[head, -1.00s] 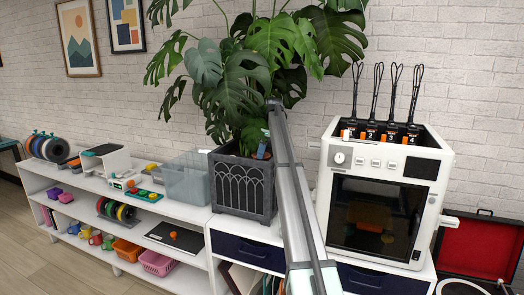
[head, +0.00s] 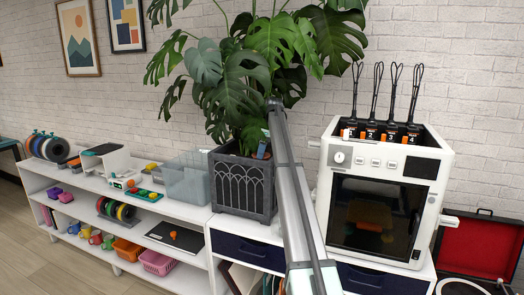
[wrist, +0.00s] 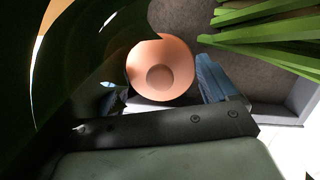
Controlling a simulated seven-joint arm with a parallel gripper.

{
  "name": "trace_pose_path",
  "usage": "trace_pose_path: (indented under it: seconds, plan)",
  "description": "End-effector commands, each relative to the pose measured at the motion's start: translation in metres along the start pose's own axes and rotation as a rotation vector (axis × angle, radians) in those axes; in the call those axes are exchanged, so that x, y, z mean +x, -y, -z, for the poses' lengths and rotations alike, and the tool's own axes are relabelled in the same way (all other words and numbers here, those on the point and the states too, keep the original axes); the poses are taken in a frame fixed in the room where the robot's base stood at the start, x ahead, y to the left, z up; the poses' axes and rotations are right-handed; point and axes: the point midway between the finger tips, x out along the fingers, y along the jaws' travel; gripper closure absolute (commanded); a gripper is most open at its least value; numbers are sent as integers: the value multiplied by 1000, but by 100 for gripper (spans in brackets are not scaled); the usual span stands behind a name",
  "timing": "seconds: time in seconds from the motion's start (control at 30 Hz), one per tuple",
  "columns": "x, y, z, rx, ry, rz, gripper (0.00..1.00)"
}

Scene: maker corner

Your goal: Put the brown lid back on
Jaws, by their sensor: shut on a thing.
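A round terracotta-brown piece (wrist: 176,55) with a smaller circle at its middle shows between my fingertips in the wrist view; it looks like the brown lid. My gripper (wrist: 160,80) is shut on it, with a blue fingertip clear on its right side and the left one mostly in shade. In the head view my gripper (head: 264,143) is at the dark grey planter (head: 243,190), among the lower leaves. Only a small brownish bit shows there. The container that the lid belongs to cannot be made out.
A big leafy plant (head: 270,50) hangs over my gripper, and its green leaves (wrist: 265,25) crowd the wrist view. A white printer (head: 385,190) stands right of my arm. A clear bin (head: 186,178) stands left of the planter on the white shelf unit (head: 195,220).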

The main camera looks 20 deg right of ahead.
Motion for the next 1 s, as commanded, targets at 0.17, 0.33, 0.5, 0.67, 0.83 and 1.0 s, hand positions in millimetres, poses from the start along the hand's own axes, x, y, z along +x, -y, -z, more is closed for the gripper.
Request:
trace_pose_path:
  seconds: [0.17,0.33,0.5,0.67,0.83,1.0]
  plan:
    - [3,-1,1,0,-2,-3,43]
    - [4,-1,1,0,-3,-4,0]
    - [4,-2,1,0,-3,-6,0]
    - [5,-3,2,0,-4,-7,2]
    - [5,-3,2,0,-4,-9,0]
    - [5,-4,2,-1,-4,-10,0]
